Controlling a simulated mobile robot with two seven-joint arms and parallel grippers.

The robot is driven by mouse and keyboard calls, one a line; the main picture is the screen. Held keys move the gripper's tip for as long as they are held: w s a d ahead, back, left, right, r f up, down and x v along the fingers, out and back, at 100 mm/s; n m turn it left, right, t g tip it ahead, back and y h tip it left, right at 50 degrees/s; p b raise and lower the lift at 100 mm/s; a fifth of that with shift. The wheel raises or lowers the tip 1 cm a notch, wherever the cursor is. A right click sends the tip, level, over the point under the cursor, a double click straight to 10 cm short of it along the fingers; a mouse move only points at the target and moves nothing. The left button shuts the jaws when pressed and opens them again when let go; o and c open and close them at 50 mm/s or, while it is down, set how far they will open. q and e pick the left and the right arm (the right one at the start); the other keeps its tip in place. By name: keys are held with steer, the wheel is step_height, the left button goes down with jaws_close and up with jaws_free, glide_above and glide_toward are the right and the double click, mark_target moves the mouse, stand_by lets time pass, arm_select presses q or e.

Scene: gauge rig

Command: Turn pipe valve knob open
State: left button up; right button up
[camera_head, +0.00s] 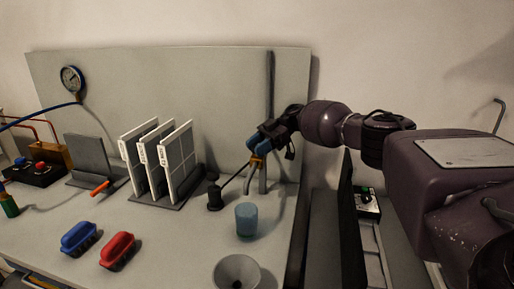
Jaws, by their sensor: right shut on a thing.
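My right gripper (257,156) reaches in from the right, with blue and orange parts at its end. It is shut at the grey vertical pipe (271,85) in front of the backboard, on what appears to be the pipe valve knob. The knob is mostly hidden by the fingers, so its turn angle cannot be told. A thin dark rod slants from near the fingertips down to a small black post (214,197). My left gripper is not in view.
A blue cup (246,220) and a pale funnel (237,271) stand below the gripper. A rack of white panels (160,162) is to its left.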

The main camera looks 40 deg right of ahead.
steer(key=shift+f, duration=0.15)
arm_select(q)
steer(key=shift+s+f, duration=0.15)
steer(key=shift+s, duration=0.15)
arm_select(e)
steer(key=o, duration=0.9)
steer(key=shift+o, duration=0.2)
steer(key=shift+r, duration=0.2)
steer(key=shift+r, duration=0.25)
arm_select(q)
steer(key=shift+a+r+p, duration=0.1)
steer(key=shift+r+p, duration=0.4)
steer(key=shift+p, duration=0.15)
arm_select(e)
step_height(320, 180, up, 19)
steer(key=shift+r, duration=0.15)
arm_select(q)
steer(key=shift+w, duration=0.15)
